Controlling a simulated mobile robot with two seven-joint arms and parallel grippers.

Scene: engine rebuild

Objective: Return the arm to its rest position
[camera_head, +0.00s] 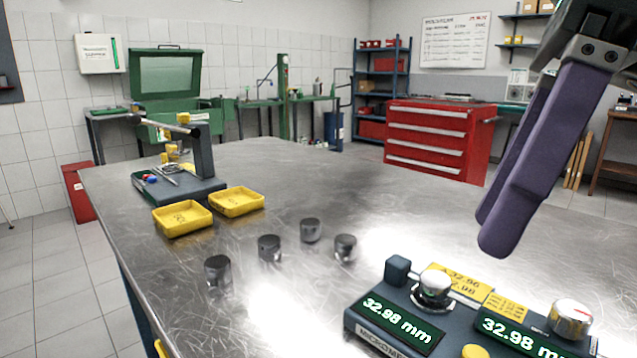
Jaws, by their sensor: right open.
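My right gripper (493,228) comes in from the upper right of the head view with its long purple fingers pointing down. The two fingers overlap from this angle, with a slim gap between them, and nothing shows between the tips. The gripper hangs in the air above the right side of the metal workbench (300,185), above and behind the measuring device (395,325). My left gripper is not in view.
The measuring device at the front right has two lit displays reading 32.98 mm. Several dark pistons, including one piston (217,271), stand mid-bench. Two yellow trays, one at the left (182,218), and a dark stand (200,160) sit further left. A red drawer cabinet (435,140) stands behind.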

